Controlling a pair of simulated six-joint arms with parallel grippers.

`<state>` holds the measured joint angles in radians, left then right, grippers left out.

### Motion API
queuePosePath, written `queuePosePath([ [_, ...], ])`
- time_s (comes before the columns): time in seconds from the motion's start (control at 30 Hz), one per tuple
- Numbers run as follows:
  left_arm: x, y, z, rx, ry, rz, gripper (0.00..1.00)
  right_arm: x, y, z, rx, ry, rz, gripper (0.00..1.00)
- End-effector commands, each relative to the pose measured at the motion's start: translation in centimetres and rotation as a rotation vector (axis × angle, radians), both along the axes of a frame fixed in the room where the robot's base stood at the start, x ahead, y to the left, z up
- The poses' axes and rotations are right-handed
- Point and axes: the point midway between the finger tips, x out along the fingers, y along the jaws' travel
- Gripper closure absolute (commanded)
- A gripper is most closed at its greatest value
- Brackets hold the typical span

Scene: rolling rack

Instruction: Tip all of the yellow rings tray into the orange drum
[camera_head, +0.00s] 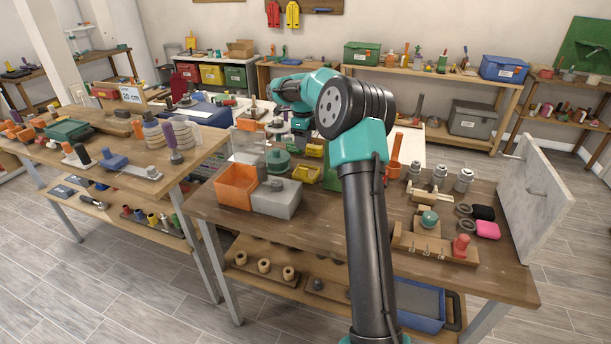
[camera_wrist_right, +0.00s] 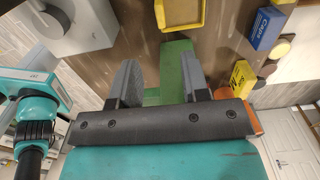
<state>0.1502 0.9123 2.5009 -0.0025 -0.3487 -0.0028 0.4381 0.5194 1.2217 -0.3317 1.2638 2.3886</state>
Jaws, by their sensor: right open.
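A small yellow tray (camera_head: 306,179) stands on the near table, right of the grey box; its contents are too small to make out. A yellow tray also shows at the top edge of the wrist view (camera_wrist_right: 181,24), beyond my fingertips. My right gripper (camera_wrist_right: 157,62) is open, its two dark fingers apart above a green piece (camera_wrist_right: 179,78) that shows between and beyond them. In the head view the arm largely hides the gripper. An open orange container (camera_head: 232,190) stands left of the tray; I cannot tell if it is the drum.
A grey box (camera_head: 277,201) stands between the orange container and the tray. A blue carton (camera_wrist_right: 268,29) and a yellow carton (camera_wrist_right: 243,76) lie near the right finger. Grey bottles, a wooden holder and an upright pale panel (camera_head: 535,195) occupy the table's right side.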

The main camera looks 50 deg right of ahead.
Motion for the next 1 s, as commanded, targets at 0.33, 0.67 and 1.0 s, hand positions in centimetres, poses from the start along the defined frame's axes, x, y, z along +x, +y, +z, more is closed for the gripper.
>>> queuePosePath([
  [0.33, 0.0, 0.0, 0.0, 0.0, 0.0, 0.0, 0.57, 0.0, 0.0, -5.7, 0.0, 0.002, 0.001, 0.58],
  [0.67, 0.0, 0.0, 0.0, 0.0, 0.0, 0.0, 0.57, 0.0, 0.0, -6.8, -0.001, 0.0, 0.001, 0.58],
  [1.0, 0.0, 0.0, 0.0, 0.0, 0.0, 0.0, 0.57, 0.1, 0.0, -8.5, 0.001, 0.001, 0.001, 0.58],
])
